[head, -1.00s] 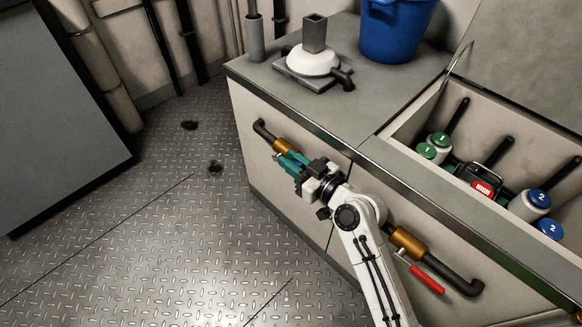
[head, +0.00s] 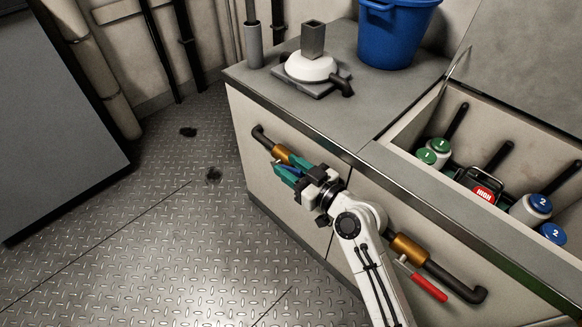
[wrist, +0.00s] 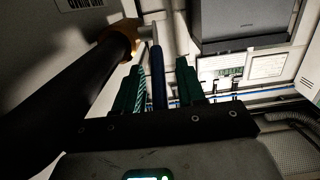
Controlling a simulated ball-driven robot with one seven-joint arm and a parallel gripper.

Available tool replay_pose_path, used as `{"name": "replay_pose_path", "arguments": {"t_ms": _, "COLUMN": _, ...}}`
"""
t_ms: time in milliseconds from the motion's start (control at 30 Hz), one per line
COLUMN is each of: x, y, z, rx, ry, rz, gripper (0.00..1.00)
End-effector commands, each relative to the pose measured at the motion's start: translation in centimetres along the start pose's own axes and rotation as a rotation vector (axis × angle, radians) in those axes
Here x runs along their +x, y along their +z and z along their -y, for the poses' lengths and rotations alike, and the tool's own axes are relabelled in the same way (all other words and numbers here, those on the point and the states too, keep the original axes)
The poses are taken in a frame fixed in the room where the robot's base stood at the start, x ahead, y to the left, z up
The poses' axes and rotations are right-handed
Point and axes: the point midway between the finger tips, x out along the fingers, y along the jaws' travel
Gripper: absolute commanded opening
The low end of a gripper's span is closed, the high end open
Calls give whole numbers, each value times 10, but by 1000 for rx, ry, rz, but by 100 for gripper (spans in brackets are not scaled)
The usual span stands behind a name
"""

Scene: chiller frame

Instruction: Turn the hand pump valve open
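A dark pipe runs along the cabinet front. On its left part sits a brass valve (head: 282,153), which also shows in the wrist view (wrist: 122,35). Its blue lever handle (wrist: 158,72) points back toward my gripper. My gripper (head: 286,171) is at this valve, with its teal fingers (wrist: 158,85) apart, one on each side of the blue handle. Gaps show between the handle and both fingers. The hand pump, a white dome with a grey square post (head: 311,66) and dark spout, stands on the counter above.
A second brass valve (head: 408,249) with a red handle (head: 428,287) is on the right of the pipe. A blue bucket (head: 394,35) stands on the counter. The open chest (head: 410,160) at right holds several capped items.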

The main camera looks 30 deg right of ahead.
Motion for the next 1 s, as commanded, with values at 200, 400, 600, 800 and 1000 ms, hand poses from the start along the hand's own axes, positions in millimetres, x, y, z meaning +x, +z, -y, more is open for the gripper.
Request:
{"name": "replay_pose_path", "arguments": {"t_ms": 200, "x": -11, "y": 1, "z": 0, "rx": 3, "ry": 1, "rz": 2, "gripper": 39}}
{"name": "replay_pose_path", "arguments": {"t_ms": 400, "x": -47, "y": 1, "z": 0, "rx": 2, "ry": 1, "rz": 2, "gripper": 39}}
{"name": "replay_pose_path", "arguments": {"t_ms": 600, "x": -84, "y": 1, "z": 0, "rx": 1, "ry": 1, "rz": 2, "gripper": 39}}
{"name": "replay_pose_path", "arguments": {"t_ms": 800, "x": -104, "y": 0, "z": 0, "rx": 1, "ry": 0, "rz": 0, "gripper": 39}}
{"name": "replay_pose_path", "arguments": {"t_ms": 1000, "x": -108, "y": 0, "z": 0, "rx": 0, "ry": 0, "rz": 0, "gripper": 39}}
